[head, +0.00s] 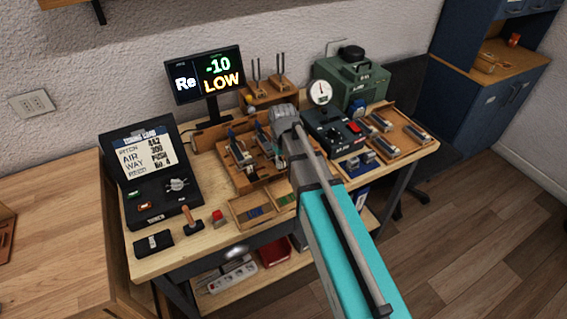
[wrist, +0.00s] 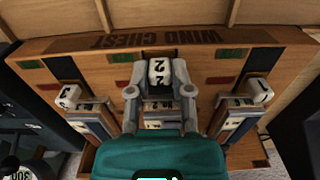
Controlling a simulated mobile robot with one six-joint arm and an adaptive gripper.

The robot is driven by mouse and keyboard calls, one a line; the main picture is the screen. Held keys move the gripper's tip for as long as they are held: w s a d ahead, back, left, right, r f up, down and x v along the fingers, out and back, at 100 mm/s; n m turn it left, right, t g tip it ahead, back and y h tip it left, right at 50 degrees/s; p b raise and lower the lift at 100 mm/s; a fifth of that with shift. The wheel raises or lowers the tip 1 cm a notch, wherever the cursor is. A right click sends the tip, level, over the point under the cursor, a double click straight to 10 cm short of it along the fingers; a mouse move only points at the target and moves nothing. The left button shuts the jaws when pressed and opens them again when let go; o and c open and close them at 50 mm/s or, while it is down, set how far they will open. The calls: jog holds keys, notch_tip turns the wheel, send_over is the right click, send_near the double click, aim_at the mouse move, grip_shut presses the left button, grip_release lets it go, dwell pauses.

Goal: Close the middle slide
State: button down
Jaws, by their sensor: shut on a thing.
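The middle slide's white knob (wrist: 159,70), marked 2, is in the centre of the wrist view. My gripper (wrist: 159,78) has one finger on each side of it and is shut on it. The slide's body below the knob is partly hidden by my gripper. A left knob (wrist: 69,95) and a right knob (wrist: 257,92), marked 1, stand on either side, apart from my fingers. The wooden wind chest (wrist: 215,55) lies behind them. In the head view my arm covers part of the chest (head: 226,173), and the fingertips are hard to make out.
A monitor (head: 209,75) reading -10 and LOW stands behind the chest. A black console (head: 150,170) is at left, and a dark box with a gauge (head: 320,93) at right. A wooden tray (head: 252,211) lies in front of the chest. The bench is crowded.

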jog(key=shift+w+a, duration=0.35)
jog(key=shift+w, duration=0.45)
jog(key=shift+w+a, duration=0.35)
jog(key=shift+w, duration=0.45)
jog(key=c, duration=0.5)
grip_release()
jog(key=shift+w, duration=0.1)
